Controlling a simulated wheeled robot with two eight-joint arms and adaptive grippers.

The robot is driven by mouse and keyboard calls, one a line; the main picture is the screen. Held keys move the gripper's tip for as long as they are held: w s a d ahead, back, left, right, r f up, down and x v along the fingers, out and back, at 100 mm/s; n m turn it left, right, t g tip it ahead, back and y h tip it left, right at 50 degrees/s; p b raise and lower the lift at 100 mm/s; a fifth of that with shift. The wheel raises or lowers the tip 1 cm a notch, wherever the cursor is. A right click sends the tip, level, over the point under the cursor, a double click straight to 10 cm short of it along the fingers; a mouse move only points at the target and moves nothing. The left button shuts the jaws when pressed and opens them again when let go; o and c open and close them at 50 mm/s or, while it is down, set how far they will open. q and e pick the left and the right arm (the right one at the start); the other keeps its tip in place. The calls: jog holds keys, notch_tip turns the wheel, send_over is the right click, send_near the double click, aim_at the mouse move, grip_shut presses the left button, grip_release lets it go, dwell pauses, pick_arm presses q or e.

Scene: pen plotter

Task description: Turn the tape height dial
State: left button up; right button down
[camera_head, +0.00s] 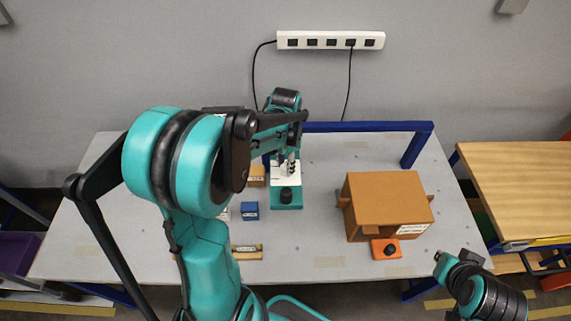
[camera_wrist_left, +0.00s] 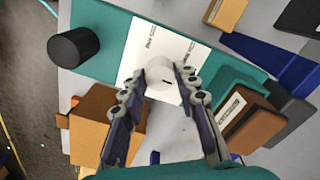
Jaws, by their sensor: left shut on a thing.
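The tape height dial (camera_wrist_left: 161,76) is a round white knob with a black mark, set on a white plate (camera_wrist_left: 141,47) in the left wrist view. My left gripper (camera_wrist_left: 168,80) is shut on the dial, with a finger on each side of it. In the head view, the white plate (camera_head: 287,178) sits on a teal base, and my left gripper (camera_head: 291,164) is above its back part; the dial is hard to make out there. At the lower right my right arm's dark end (camera_head: 440,258) is apart from everything, its jaws too small to read.
A black knob (camera_head: 286,196) stands at the teal base's front and also shows in the left wrist view (camera_wrist_left: 73,47). A blue block (camera_head: 250,211) and small brown boxes lie nearby. A large brown box (camera_head: 388,204) stands right. The grey table (camera_head: 322,232) is clear between.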

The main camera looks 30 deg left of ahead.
aim_at(285, 167)
pick_arm(q)
jog(key=o, duration=1.2)
jog(key=shift+c, duration=0.2)
notch_tip(285, 167, up, 12)
